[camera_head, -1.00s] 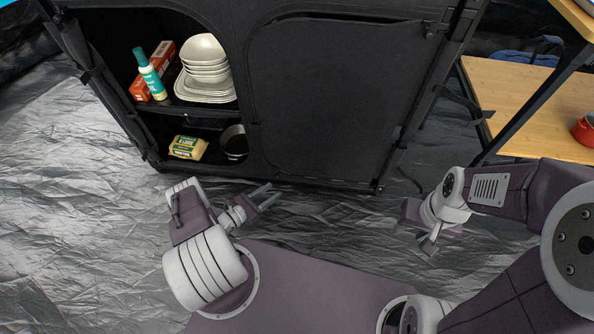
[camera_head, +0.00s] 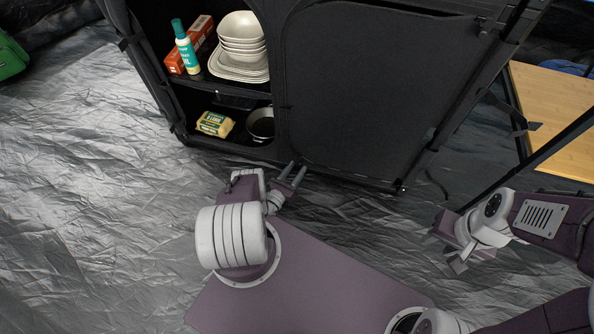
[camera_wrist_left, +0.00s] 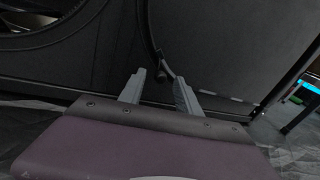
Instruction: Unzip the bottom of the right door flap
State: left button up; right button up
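The right door flap (camera_head: 385,85) is a dark panel covering the right half of the black cabinet. Its left edge and bottom edge meet in a rounded lower-left corner. My left gripper (camera_head: 297,168) is open, with its fingers at the cabinet's lower edge by that corner. In the left wrist view, the left gripper (camera_wrist_left: 160,76) has its two fingers apart. A small dark zip pull (camera_wrist_left: 162,75) at the end of a curved dark zip line shows between them, not visibly gripped. My right gripper (camera_head: 450,250) hangs low at the right, away from the flap; its finger opening is unclear.
The cabinet's open left half holds bowls (camera_head: 242,30), plates (camera_head: 238,68), a bottle (camera_head: 187,50), a red box (camera_head: 194,42), a yellow pack (camera_head: 215,124) and a pan (camera_head: 261,124). A wooden table (camera_head: 555,115) stands right. Crinkled silver floor lies free at left.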

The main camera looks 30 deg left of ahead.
pick_arm(q)
jog(key=shift+w, duration=0.35)
jog(key=shift+c, duration=0.3)
grip_shut()
dwell(1.0)
